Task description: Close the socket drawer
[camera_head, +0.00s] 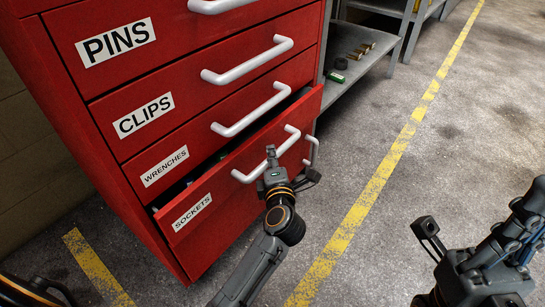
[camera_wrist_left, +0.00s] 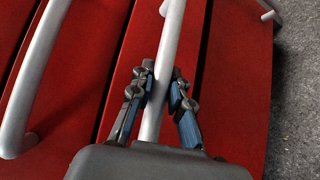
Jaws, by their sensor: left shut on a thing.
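The socket drawer (camera_head: 225,215), a red drawer labelled SOCKETS, is the lowest labelled one in the red cabinet. It stands partly open, with a dark gap along its top edge and some contents faintly visible. Its white bar handle (camera_head: 287,143) is at my left gripper (camera_head: 271,160). In the left wrist view, the fingers of my left gripper (camera_wrist_left: 158,88) are shut around the handle bar (camera_wrist_left: 168,50), one on each side. My right gripper (camera_head: 515,225) is at the lower right, away from the cabinet; its fingers overlap, and their opening is unclear.
The WRENCHES (camera_head: 165,166), CLIPS (camera_head: 144,114) and PINS (camera_head: 116,42) drawers above look closed. A grey shelf (camera_head: 352,65) with small parts stands behind. The floor to the right, with a yellow line (camera_head: 385,165), is clear.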

